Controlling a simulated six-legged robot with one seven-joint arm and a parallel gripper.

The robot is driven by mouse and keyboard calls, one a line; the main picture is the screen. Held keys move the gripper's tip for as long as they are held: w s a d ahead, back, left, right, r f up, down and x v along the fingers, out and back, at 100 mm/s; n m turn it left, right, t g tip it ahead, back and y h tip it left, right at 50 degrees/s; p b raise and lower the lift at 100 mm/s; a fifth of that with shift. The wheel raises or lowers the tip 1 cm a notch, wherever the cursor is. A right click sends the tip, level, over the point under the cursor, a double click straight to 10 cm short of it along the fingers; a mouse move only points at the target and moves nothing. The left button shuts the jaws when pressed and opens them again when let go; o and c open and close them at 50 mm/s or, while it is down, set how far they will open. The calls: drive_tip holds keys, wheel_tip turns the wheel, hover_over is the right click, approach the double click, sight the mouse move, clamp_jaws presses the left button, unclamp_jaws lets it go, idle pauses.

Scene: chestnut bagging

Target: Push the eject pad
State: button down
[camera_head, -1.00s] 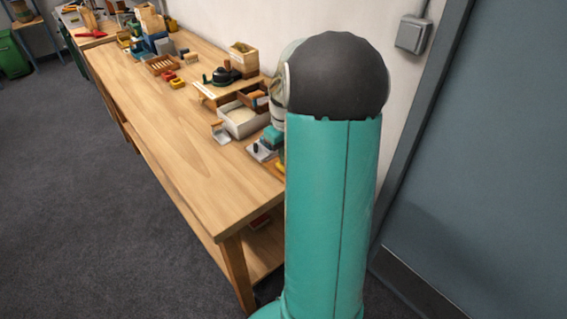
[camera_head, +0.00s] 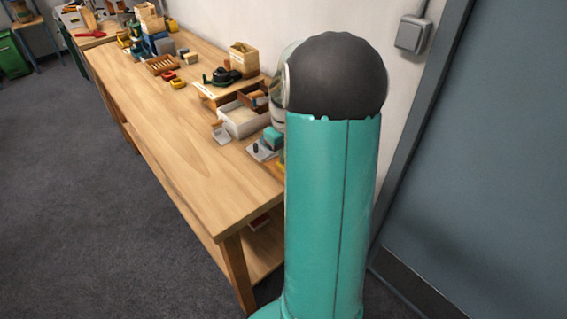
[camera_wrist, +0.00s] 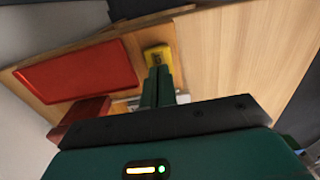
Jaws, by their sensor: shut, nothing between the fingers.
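In the wrist view my gripper (camera_wrist: 159,74) is shut, its two dark green fingers side by side with nothing between them. Its tips are at the near edge of a small yellow block (camera_wrist: 158,54) with a dark mark, which may be the eject pad. I cannot tell whether they touch it. The block is at the edge of the wooden surface (camera_wrist: 225,50). In the head view my upright arm hides the gripper and the near right end of the bench (camera_head: 190,135).
A large red panel (camera_wrist: 78,72) and a red block (camera_wrist: 80,118) lie left of my fingers in the wrist view. In the head view a white tray (camera_head: 240,122) and a teal-topped device (camera_head: 268,143) stand along the wall side. The bench's front half is clear.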

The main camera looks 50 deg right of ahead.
drive_tip(key=shift+f, duration=1.1)
drive_tip(key=shift+r, duration=4.1)
